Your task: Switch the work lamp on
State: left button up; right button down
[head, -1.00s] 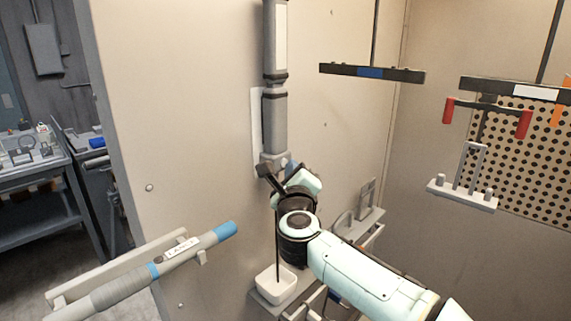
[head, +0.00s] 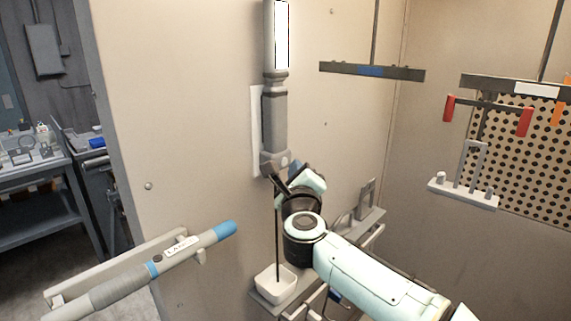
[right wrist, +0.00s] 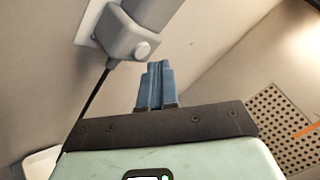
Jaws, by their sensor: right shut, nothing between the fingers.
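The work lamp (head: 276,110) is a grey upright tube on a pale wall plate, and its upper panel (head: 281,36) glows bright white. Its lower housing also shows in the right wrist view (right wrist: 119,34), with a round light button (right wrist: 142,50) on it. My right gripper (head: 282,180) is just below and in front of this housing; in the right wrist view its blue fingers (right wrist: 156,82) are together, empty and apart from the button. A dark cord hangs from the housing. My left gripper is not in view.
A blue-ended tube labelled LANCE (head: 185,250) rests on a wall rack at lower left. A white cup (head: 274,284) sits on a shelf below my right arm. Hanging bars (head: 372,72) and a red-handled hanger (head: 487,104) are at right.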

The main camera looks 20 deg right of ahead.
jog(key=s, duration=0.1)
jog(key=s+d+b, duration=0.1)
jog(key=s, duration=0.1)
jog(key=s+d+b, duration=0.1)
jog(key=s, duration=0.1)
jog(key=shift+s+d, duration=0.15)
jog(key=shift+s, duration=0.1)
dwell(0.5)
